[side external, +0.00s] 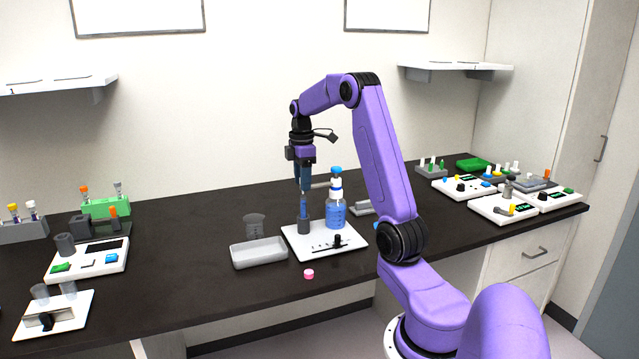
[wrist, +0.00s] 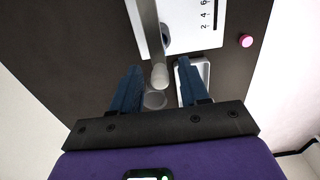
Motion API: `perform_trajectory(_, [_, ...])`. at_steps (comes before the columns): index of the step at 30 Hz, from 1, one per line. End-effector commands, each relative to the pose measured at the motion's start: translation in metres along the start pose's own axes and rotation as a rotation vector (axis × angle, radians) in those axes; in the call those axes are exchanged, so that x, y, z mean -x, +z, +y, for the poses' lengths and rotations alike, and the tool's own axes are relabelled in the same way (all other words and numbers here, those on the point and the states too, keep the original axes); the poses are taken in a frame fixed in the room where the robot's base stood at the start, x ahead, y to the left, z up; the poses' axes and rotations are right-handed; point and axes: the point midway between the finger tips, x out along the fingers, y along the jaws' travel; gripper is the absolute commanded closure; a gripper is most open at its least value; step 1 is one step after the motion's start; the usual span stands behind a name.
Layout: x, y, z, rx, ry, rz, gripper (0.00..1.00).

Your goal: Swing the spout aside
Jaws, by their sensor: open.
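The dispenser bottle (side external: 336,214) holds blue liquid and has a white and blue top. It stands on a white base plate (side external: 352,238). Its pale grey spout (side external: 320,185) reaches left from the top toward my gripper (side external: 305,190). In the wrist view the spout (wrist: 149,30) comes down from the top edge, and its rounded end lies in the gap between the fingers of my gripper (wrist: 159,67). The fingers are apart, with space on both sides of the spout. I cannot tell whether either finger touches it. The far side of the spout tip is hidden in the side view.
A dark holder with a blue tube (side external: 304,226) stands on the plate, below my fingers. A grey tray (side external: 258,253), a clear beaker (side external: 255,227) and a pink cap (side external: 308,274) are nearby. Other devices stand at both ends of the dark bench.

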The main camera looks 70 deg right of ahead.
Motion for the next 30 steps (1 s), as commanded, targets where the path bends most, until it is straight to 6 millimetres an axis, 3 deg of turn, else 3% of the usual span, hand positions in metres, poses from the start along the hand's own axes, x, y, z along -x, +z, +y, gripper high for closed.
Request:
perform_trajectory(4, [0.0,0.0,0.0,0.0,0.0,0.0,0.55])
perform_trajectory(5, [0.0,0.0,0.0,0.0,0.0,0.0,0.62])
perform_trajectory(8, [0.0,0.0,0.0,0.0,0.0,0.0,0.94])
perform_trajectory(9, [0.0,0.0,0.0,0.0,0.0,0.0,1.0])
perform_trajectory(17, [0.0,0.0,0.003,-0.022,0.0,0.0,1.0])
perform_trajectory(30, [0.0,0.005,0.028,-0.264,0.0,0.0,1.0])
